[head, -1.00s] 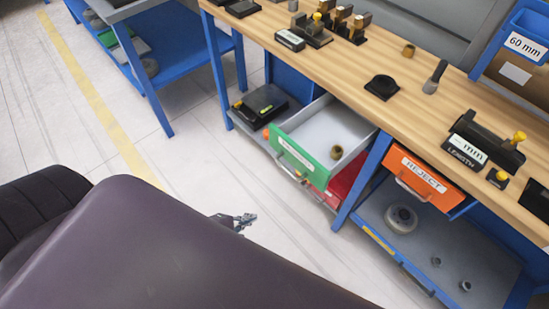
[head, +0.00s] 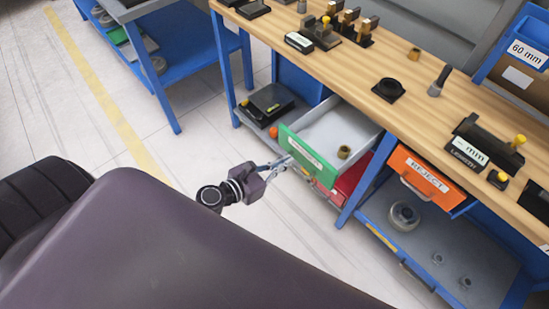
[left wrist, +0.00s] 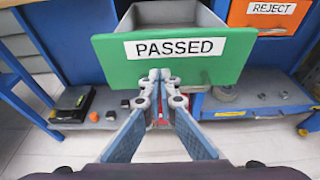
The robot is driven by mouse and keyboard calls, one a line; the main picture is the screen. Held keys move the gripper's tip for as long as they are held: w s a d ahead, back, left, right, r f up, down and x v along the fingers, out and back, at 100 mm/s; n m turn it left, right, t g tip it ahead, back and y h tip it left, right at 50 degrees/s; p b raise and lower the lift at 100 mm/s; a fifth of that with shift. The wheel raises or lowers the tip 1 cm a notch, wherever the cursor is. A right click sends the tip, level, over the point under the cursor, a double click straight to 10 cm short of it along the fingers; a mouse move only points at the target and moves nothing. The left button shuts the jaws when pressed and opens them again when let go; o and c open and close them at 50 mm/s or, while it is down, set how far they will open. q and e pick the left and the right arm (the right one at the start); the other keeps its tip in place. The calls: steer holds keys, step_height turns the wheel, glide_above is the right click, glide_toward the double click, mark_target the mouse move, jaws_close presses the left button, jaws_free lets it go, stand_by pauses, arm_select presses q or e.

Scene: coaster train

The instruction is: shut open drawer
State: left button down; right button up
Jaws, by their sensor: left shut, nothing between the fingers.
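The open drawer has a green front labelled PASSED (left wrist: 215,66) and a grey inside. In the head view the drawer (head: 302,152) sticks out from under the wooden bench, with a small brass ring (head: 344,152) in it. My left gripper (head: 288,161) is shut and empty, its fingertips at the green front. In the left wrist view the fingertips (left wrist: 160,76) overlap the lower middle of the front, just below the label. I cannot tell whether they touch it. The drawer's handle is hidden behind the fingers there. My right gripper is not in view.
An orange REJECT drawer (head: 424,177) sits closed to the right. A red bin (head: 349,182) is below the green drawer. A blue bench leg (head: 366,180) stands beside it. A lower shelf holds a grey ring (head: 404,215). The floor in front is clear.

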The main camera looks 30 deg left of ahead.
mark_target(299, 153)
arm_select(q)
steer(key=shift+x, duration=1.6)
steer(key=shift+w+d+r, duration=0.1)
steer(key=shift+w+d, duration=0.1)
steer(key=shift+w, duration=0.35)
steer(key=w+d, duration=0.1)
steer(key=w, duration=0.2)
steer(key=w+d+p, duration=0.1)
steer(key=w, duration=0.2)
steer(key=w+d, duration=0.1)
steer(key=w, duration=0.1)
steer(key=shift+w+d, duration=0.15)
steer(key=shift+w, duration=0.25)
steer(key=w+d, duration=0.1)
steer(key=w, duration=0.2)
steer(key=w+d+b, duration=0.1)
steer(key=w, duration=0.3)
steer(key=w+d, duration=0.1)
steer(key=w, duration=0.2)
steer(key=shift+w+d+b, duration=0.2)
steer(key=shift+d+b, duration=0.15)
steer(key=shift+d, duration=0.05)
steer(key=shift+w+r, duration=0.15)
steer(key=shift+r, duration=0.1)
